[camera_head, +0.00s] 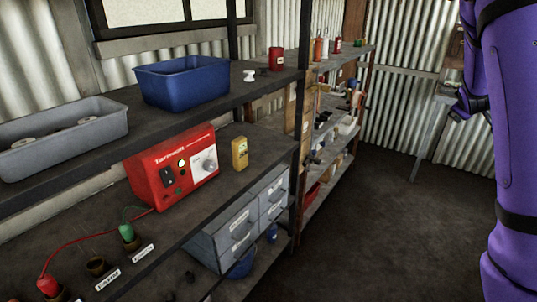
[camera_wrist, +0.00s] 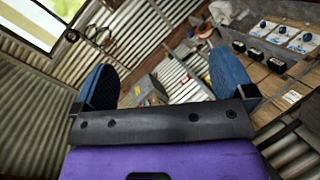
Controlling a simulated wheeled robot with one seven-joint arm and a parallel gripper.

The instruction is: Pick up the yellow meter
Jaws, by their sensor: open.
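The yellow meter (camera_head: 240,153) stands upright on the middle shelf, just right of a red box with dials (camera_head: 173,166). It is small, with a darker patch on its front. My purple arm fills the right side of the head view, far from the meter. My gripper (camera_wrist: 162,88) shows in the wrist view with its two blue finger pads wide apart and nothing between them. The meter cannot be made out in the wrist view.
A blue bin (camera_head: 190,82), a grey tray (camera_head: 65,135) and a red can (camera_head: 276,59) sit on the upper shelf, above the meter's shelf. A dark post (camera_head: 299,130) stands right of the meter. Grey drawers (camera_head: 240,220) are below. The floor (camera_head: 400,220) is clear.

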